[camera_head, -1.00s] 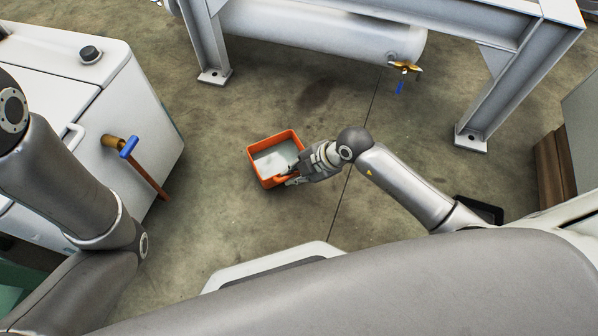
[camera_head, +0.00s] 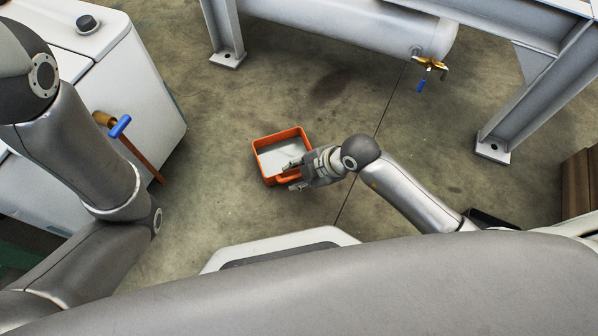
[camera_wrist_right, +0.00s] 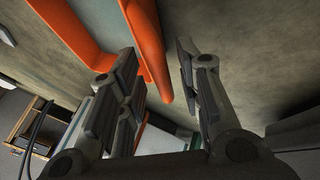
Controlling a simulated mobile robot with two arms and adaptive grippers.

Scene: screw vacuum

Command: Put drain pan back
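The orange drain pan (camera_head: 263,163) with a grey inside appears to rest on the concrete floor in the head view, left of my right gripper (camera_head: 296,175). In the right wrist view, the pan's wall (camera_wrist_right: 72,32) is at upper left. Its orange handle (camera_wrist_right: 150,48) reaches down between the spread fingers of my right gripper (camera_wrist_right: 160,85). The fingers are open, with a gap visible on the right side of the handle. Contact on the left finger side is unclear. My left gripper is out of view; only the left arm shows.
A white tank (camera_head: 345,25) with a brass, blue-handled valve (camera_head: 428,65) hangs in a grey steel frame (camera_head: 495,148) at the back. A white cabinet (camera_head: 150,75) with a blue-handled pipe (camera_head: 120,127) stands at left. Floor (camera_head: 330,110) between pan and tank is clear.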

